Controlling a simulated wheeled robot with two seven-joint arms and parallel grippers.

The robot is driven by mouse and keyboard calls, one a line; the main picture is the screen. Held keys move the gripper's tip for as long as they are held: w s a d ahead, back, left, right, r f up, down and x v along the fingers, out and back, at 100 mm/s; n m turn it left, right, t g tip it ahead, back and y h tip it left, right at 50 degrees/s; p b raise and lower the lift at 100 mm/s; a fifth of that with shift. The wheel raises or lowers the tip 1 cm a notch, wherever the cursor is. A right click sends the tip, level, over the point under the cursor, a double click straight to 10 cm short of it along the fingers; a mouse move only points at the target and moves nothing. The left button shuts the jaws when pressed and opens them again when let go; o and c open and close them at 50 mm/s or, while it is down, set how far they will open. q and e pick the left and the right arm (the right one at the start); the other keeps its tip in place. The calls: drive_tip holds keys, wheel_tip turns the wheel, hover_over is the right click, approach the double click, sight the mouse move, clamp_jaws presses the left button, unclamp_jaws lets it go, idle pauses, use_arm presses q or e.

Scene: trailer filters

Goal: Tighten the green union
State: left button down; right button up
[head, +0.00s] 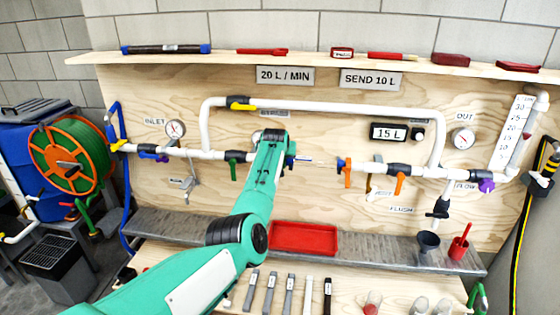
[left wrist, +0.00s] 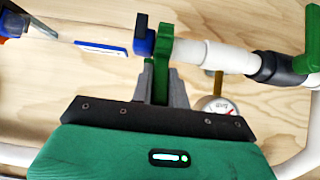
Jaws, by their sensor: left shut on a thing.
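The green union (left wrist: 162,50) is on the white pipe in the left wrist view, beside a blue collar (left wrist: 144,42) at the pipe's end. My left gripper (left wrist: 163,82) is shut on the green union, its grey fingers against the lower part. In the head view my left arm ends at the pipe line, and its gripper (head: 272,138) covers the union there. Only the blue end (head: 291,161) shows to its right. My right gripper is in neither view.
A green-handled valve (head: 233,163) sits left of the gripper, orange-handled valves (head: 348,172) to the right. A red tray (head: 303,249) is below. The upper pipe (head: 330,106) runs above.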

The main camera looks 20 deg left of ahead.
use_arm(q)
drive_tip(key=shift+w+a+r+g, duration=0.1)
drive_tip(key=shift+w+r+g, duration=0.15)
drive_tip(key=shift+g, duration=0.35)
idle(0.3)
drive_tip(key=c, duration=1.4)
unclamp_jaws()
drive_tip(key=shift+w+f, duration=0.1)
drive_tip(key=shift+f, duration=0.05)
drive_tip(key=shift+o, duration=0.2)
drive_tip(key=shift+s+r+b, duration=0.2)
drive_tip(key=shift+r+b, duration=0.05)
drive_tip(key=shift+b, duration=0.05)
drive_tip(key=shift+v, duration=1.2)
drive_tip(key=b+v, duration=0.3)
drive_tip(key=v, duration=0.8)
drive_tip(key=shift+a, duration=0.15)
drive_tip(key=shift+w, duration=0.1)
